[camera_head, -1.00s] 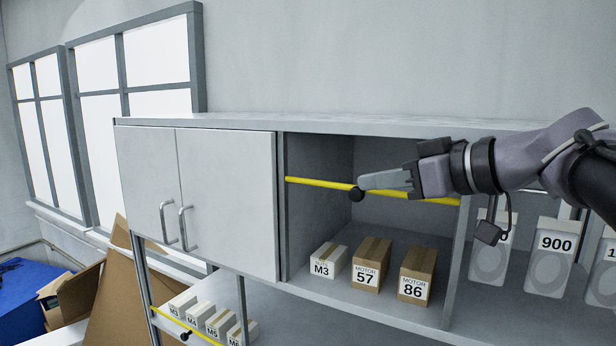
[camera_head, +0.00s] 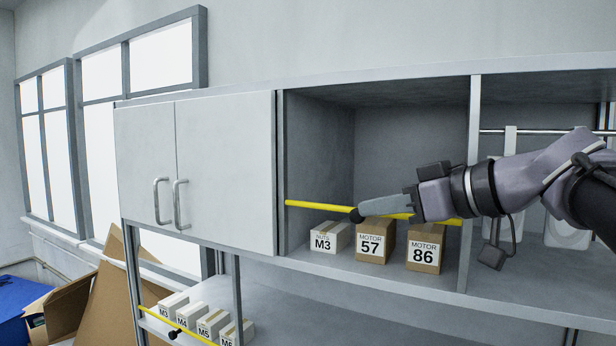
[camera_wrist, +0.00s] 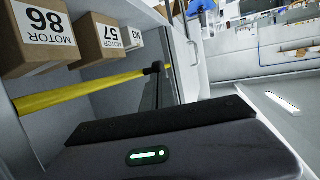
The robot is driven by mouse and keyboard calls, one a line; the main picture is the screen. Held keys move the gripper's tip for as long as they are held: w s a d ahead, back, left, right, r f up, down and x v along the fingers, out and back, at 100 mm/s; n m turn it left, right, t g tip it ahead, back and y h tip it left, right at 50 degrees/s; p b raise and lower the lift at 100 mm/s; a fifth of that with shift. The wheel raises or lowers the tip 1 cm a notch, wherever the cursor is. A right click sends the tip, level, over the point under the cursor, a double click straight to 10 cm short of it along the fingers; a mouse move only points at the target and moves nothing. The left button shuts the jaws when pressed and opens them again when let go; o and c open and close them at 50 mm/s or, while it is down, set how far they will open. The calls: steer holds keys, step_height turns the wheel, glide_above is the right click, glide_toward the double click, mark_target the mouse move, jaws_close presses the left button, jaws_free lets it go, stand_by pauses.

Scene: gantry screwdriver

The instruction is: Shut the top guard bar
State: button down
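The top guard bar (camera_head: 318,206) is a yellow bar running nearly level across the front of the open upper compartment, in the lower part of the opening. A black knob (camera_head: 356,215) sits on it. In the wrist view the bar (camera_wrist: 80,92) runs from the left edge to the knob (camera_wrist: 153,68). My gripper (camera_head: 364,208) reaches in from the right, its grey fingers lying along the bar and their tips at the knob. They hide part of the bar. I cannot tell whether the fingers are shut or grip the knob.
Boxes marked M3 (camera_head: 328,237), 57 (camera_head: 374,242) and 86 (camera_head: 424,250) stand on the shelf behind the bar. Closed cabinet doors (camera_head: 225,170) are to the left. A lower yellow bar (camera_head: 155,319) crosses the shelf below, before small boxes.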

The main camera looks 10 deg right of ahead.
step_height(320, 180, down, 7)
steer(key=b, duration=0.5)
steer(key=shift+b, duration=0.4)
steer(key=shift+r, duration=0.15)
